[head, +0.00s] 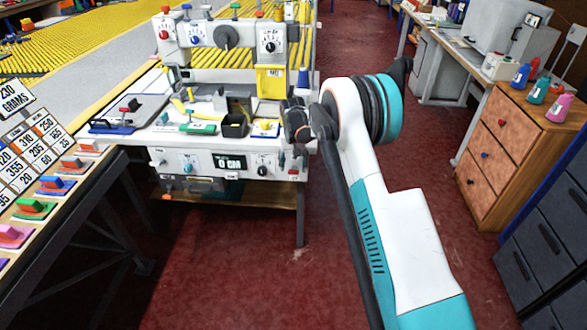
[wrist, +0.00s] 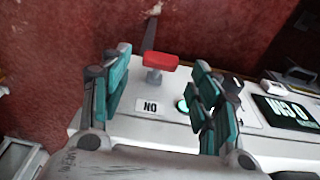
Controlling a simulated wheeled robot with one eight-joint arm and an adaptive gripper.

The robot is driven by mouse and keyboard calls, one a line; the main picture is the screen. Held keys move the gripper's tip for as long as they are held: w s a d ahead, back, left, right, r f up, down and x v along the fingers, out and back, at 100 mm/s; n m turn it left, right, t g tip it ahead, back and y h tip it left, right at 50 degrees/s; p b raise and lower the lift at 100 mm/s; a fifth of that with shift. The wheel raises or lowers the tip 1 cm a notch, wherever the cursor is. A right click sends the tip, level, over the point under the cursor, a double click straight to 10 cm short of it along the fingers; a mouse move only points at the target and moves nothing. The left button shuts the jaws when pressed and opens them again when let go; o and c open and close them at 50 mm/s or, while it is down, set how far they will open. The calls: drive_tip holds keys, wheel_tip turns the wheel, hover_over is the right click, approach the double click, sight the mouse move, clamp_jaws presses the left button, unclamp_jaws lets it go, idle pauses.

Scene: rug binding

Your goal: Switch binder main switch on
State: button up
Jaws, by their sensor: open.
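A red switch handle (wrist: 160,62) on a short grey stem stands at the edge of the white binder panel (wrist: 160,132) in the wrist view. A small label with the letters O and N (wrist: 148,106) sits beside it, and a round green light (wrist: 183,105) is close by. My gripper (wrist: 161,82) is open, with one teal finger on each side of the switch. Contact with the handle cannot be told. In the head view, my gripper (head: 296,150) is at the right end of the binder's front (head: 200,172), and my arm hides part of that area.
A display reading 0 CM (head: 230,162) is on the binder front, with dials beside it. A table with number cards (head: 30,155) and coloured clips stands at left. A wooden drawer cabinet (head: 502,125) with bottles stands at right. Red floor is open between.

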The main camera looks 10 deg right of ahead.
wheel_tip(320, 180, up, 9)
drive_tip(key=s, duration=0.1)
drive_tip(key=shift+a+f, duration=0.15)
drive_tip(key=shift+a, duration=0.05)
drive_tip(key=s+r+n+t, duration=0.2)
drive_tip(key=s+r+t, duration=0.1)
drive_tip(key=s+r, duration=1.75)
drive_tip(key=s+f+n+t, duration=0.1)
drive_tip(key=s+f+t, duration=0.1)
drive_tip(key=s, duration=2.3)
drive_tip(key=shift+s+d+n+t, duration=0.2)
drive_tip(key=shift+s+n+t, duration=0.1)
drive_tip(key=shift+t, duration=0.1)
